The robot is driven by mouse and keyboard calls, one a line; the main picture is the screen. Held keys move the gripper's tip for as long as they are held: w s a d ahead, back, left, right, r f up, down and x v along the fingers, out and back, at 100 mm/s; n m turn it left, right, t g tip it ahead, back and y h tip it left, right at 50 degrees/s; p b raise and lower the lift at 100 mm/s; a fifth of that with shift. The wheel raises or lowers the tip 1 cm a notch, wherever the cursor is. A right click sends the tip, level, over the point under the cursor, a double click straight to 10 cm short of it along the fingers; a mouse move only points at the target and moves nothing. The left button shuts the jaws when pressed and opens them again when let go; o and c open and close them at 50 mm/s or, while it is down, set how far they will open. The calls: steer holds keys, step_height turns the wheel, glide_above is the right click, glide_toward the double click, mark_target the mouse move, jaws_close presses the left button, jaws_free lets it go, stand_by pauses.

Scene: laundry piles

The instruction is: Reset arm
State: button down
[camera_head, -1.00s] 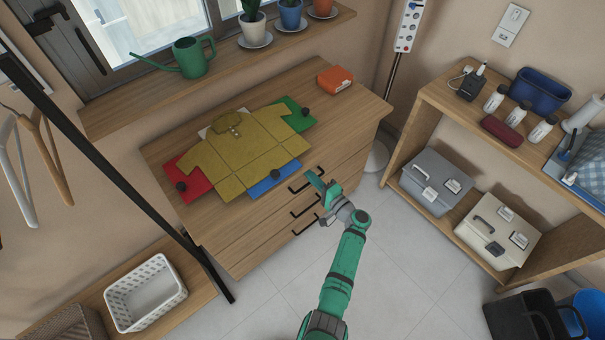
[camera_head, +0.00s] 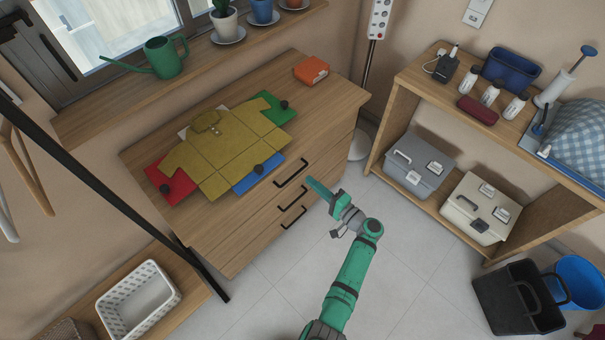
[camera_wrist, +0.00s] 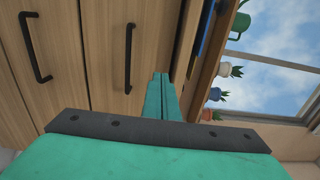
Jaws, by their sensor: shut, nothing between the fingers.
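My green arm reaches up from the bottom of the head view. My gripper (camera_head: 317,187) is shut and empty, in the air in front of the wooden dresser's drawers. In the wrist view my gripper (camera_wrist: 161,78) shows its two green fingers together, with drawer fronts and black handles beyond. A mustard-yellow shirt (camera_head: 212,151) lies spread on the dresser top (camera_head: 330,102), apart from my gripper. It lies over a folding board with red (camera_head: 172,187), blue (camera_head: 250,178) and green (camera_head: 270,108) panels showing at its edges.
An orange box (camera_head: 311,70) sits on the dresser's back right corner. A wooden shelf (camera_head: 436,91) with two toolboxes stands on the right, a black bucket (camera_head: 515,300) and blue bucket below. A white basket (camera_head: 138,298) and a black pole are at left. The floor around my arm is clear.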

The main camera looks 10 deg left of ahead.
steer(key=shift+v, duration=1.75)
steer(key=shift+s+a, duration=0.1)
steer(key=s+a+f+g+h, duration=0.2)
steer(key=s+f+h, duration=0.6)
steer(key=s+f, duration=0.8)
steer(key=s+d+r+h, duration=0.1)
steer(key=s+h, duration=0.2)
steer(key=s, duration=0.6)
steer(key=s+d+r+n+t+h, duration=0.3)
steer(key=s+r, duration=0.7)
steer(key=r, duration=0.1)
steer(key=s+r+n+t, duration=0.1)
steer(key=s+r+n, duration=0.1)
steer(key=r, duration=0.8)
steer(key=s+a+r+n+t, duration=0.1)
steer(key=s+r+n+t, duration=0.1)
steer(key=r, duration=0.8)
steer(key=shift+s+a+r+n, duration=0.3)
steer(key=shift+s+r, duration=0.1)
steer(key=shift+s, duration=0.4)
